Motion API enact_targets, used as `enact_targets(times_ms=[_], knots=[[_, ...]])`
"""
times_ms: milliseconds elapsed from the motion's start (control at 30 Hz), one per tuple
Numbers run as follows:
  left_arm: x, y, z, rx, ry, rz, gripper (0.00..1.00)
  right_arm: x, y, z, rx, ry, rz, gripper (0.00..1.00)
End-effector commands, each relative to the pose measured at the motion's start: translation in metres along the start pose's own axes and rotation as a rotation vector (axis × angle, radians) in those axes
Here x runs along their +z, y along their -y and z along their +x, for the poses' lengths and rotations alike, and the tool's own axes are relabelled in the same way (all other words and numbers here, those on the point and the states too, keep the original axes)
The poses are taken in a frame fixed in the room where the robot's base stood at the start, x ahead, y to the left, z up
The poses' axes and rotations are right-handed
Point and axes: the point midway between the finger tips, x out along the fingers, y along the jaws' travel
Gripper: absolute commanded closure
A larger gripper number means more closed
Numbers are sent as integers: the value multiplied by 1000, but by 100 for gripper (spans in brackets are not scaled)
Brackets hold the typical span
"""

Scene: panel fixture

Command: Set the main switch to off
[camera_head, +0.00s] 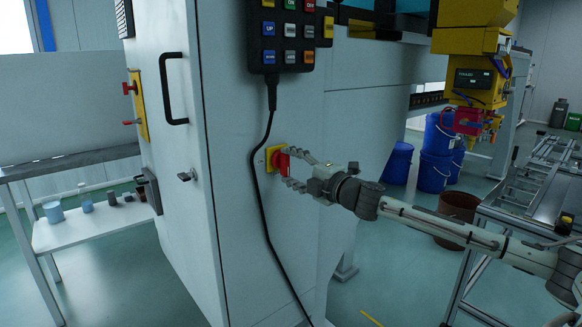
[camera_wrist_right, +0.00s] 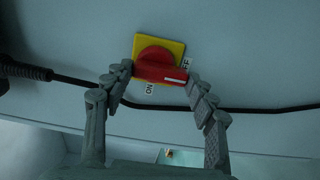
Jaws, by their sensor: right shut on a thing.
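The main switch is a red rotary handle (camera_wrist_right: 160,72) on a yellow plate (camera_wrist_right: 177,47) on the cabinet front. In the head view the red handle (camera_head: 281,161) and yellow plate (camera_head: 269,158) sit right of the black cable. My right gripper (camera_head: 286,168) reaches in from the right; in the wrist view its fingers (camera_wrist_right: 158,82) are closed on the handle, one at each end. The handle's white mark lies at its right end, beside a partly hidden label reading "FF". An "ON" label shows below the handle. My left gripper is out of view.
A button pendant (camera_head: 288,35) hangs on the cabinet, its black cable (camera_head: 256,165) running down just left of the switch. A cabinet door handle (camera_head: 172,90) and a small latch (camera_head: 187,175) are further left. Blue buckets (camera_head: 436,172) stand behind my right arm.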

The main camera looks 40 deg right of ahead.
Motion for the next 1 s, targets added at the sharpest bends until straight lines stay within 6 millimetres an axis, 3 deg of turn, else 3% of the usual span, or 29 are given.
enact_targets(times_ms=[367, 400, 533, 1000], knots=[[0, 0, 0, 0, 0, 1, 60, 0, 0, 0, 0, 0, -11, 72], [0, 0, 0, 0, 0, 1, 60, 0, 0, 0, 0, 0, -11, 40], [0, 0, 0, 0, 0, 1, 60, 0, 0, 0, 0, 0, -9, 24], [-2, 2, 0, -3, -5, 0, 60, 0, 2, -6, -2, 0, -6, 22]])
